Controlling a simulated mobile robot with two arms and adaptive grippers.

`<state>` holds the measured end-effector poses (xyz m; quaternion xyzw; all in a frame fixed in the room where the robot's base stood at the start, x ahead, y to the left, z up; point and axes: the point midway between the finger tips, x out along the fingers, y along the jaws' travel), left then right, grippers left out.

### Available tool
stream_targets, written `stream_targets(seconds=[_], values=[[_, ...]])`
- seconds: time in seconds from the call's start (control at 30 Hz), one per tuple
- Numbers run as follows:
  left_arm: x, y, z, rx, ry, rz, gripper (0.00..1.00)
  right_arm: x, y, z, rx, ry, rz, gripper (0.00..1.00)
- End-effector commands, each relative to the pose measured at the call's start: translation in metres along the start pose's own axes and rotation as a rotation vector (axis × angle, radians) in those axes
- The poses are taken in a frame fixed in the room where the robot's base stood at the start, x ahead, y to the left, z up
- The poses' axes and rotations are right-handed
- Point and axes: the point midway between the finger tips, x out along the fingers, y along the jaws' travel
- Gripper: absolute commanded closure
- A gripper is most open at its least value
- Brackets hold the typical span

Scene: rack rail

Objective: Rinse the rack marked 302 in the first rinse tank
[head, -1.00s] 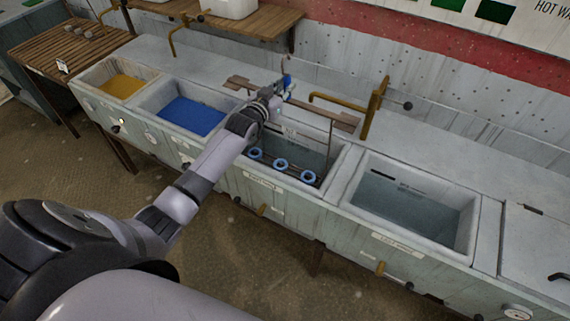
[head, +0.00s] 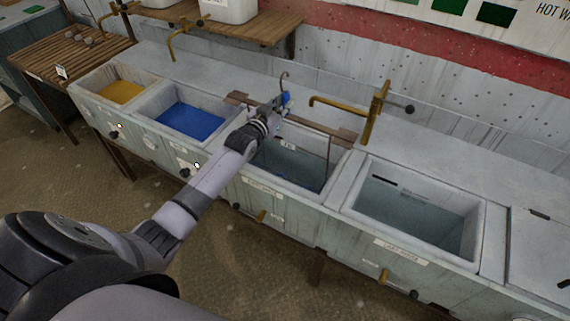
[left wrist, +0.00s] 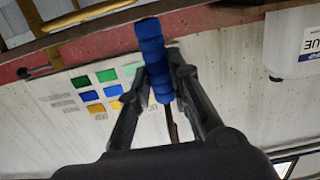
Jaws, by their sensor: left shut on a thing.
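My left gripper (head: 275,107) is shut on the blue handle (head: 285,98) of a rack with a brown crossbar (head: 318,129). In the left wrist view the fingers (left wrist: 158,78) clamp both sides of the blue handle (left wrist: 151,45). The rack hangs in the tank with the clear water (head: 298,174), right of the blue one; a thin side rod (head: 329,152) runs down into it. Its lower part and blue rings are hidden behind the front wall and my arm. I cannot read a number on the rack. My right gripper is not in view.
A yellow bath (head: 120,92) and a blue bath (head: 190,121) lie to the left. Another water tank (head: 412,215) is to the right, with a closed lid (head: 540,245) beyond. A brass tap (head: 375,110) stands behind the held rack's right end.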

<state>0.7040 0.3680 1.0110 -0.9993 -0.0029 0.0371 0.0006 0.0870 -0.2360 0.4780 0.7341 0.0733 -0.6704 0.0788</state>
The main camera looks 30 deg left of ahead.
Motion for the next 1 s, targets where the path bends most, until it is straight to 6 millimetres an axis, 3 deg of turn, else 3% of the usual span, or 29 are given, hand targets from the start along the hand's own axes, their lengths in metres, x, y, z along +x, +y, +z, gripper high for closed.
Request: stream_targets(seconds=[0.5, 1.0], values=[[-0.008, 0.0, -0.002, 0.0, 0.006, 0.0, 1.0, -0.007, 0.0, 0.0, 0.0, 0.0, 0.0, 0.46], [0.014, 0.0, -0.003, 0.0, 0.007, 0.0, 1.0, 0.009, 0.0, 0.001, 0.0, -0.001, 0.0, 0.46]])
